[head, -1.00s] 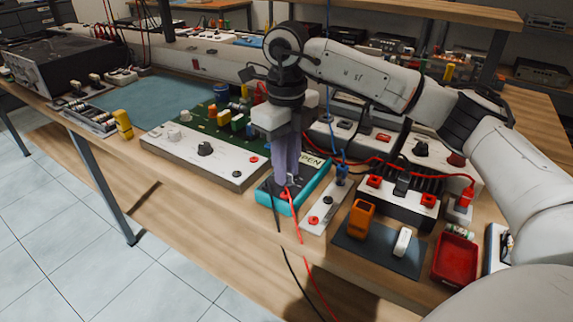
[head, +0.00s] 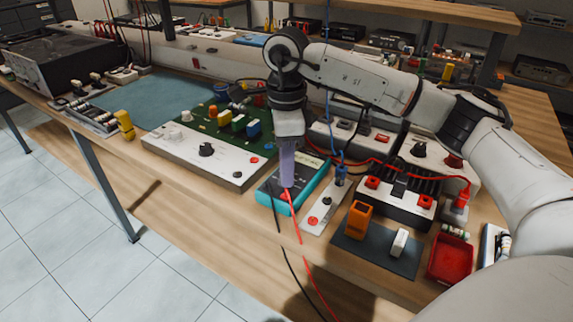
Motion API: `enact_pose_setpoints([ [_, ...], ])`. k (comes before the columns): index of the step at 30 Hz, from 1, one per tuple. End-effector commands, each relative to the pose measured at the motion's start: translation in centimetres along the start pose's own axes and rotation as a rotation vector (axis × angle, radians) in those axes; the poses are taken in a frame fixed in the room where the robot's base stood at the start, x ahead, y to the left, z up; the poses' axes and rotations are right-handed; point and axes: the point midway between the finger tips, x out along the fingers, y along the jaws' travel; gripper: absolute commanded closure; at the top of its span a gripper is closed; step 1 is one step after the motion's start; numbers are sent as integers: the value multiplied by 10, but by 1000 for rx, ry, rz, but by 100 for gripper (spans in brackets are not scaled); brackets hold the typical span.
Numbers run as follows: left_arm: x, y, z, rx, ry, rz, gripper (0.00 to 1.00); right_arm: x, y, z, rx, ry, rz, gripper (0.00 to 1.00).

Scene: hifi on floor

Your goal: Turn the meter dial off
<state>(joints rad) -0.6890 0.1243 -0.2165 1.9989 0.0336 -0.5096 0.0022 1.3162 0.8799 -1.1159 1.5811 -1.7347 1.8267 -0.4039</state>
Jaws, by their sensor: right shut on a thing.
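The meter (head: 317,179) is a teal-edged box with a dark face, lying on the workbench near its front edge. A red and a black lead run from its near end over the bench edge. My right gripper (head: 287,184) points straight down onto the meter's face, its pale purple fingers shut. The dial is hidden behind the fingers, so I cannot see its pointer; the fingers seem to be closed on it. My left gripper is not in view.
A white panel with a green board (head: 205,150) stands left of the meter. A white strip with sockets (head: 322,208) lies close on its right. Further right are a dark mat (head: 375,247), an orange block (head: 359,220) and a red tray (head: 450,258).

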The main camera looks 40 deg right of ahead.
Motion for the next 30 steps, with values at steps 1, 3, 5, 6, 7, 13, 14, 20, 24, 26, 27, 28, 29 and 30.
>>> enact_pose_setpoints([
  [1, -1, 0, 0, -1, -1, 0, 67, -1, 0, 0, -45, -1, -1, 100],
  [3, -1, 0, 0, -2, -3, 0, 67, -1, 0, 0, -112, -2, -1, 100],
  [5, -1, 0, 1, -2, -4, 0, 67, -1, 0, 0, -169, -2, -1, 100],
  [6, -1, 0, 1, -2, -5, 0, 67, -1, 0, 0, -207, -2, -1, 100],
  [7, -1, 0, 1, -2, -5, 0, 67, -1, 0, 0, -235, -2, -1, 100],
  [13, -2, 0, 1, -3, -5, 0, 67, -1, 0, 1, -425, -2, -2, 100],
  [14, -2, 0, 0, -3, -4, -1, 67, -1, 0, 1, -453, -3, -2, 100],
  [20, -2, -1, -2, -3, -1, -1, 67, -1, 0, 1, -644, -3, -2, 100],
  [24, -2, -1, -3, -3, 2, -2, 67, -1, 0, 1, -777, -3, -2, 100],
  [26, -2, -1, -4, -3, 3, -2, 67, -1, 0, 1, -834, -3, -2, 100],
  [27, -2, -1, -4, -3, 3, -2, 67, -1, 0, 1, -872, -3, -2, 100],
  [28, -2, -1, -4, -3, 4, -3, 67, -1, 0, 1, -900, -3, -2, 100],
  [29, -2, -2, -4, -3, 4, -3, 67, -1, 0, 1, -929, -3, -2, 100],
  [30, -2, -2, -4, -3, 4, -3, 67, -1, 0, 1, -967, -3, -2, 100],
])
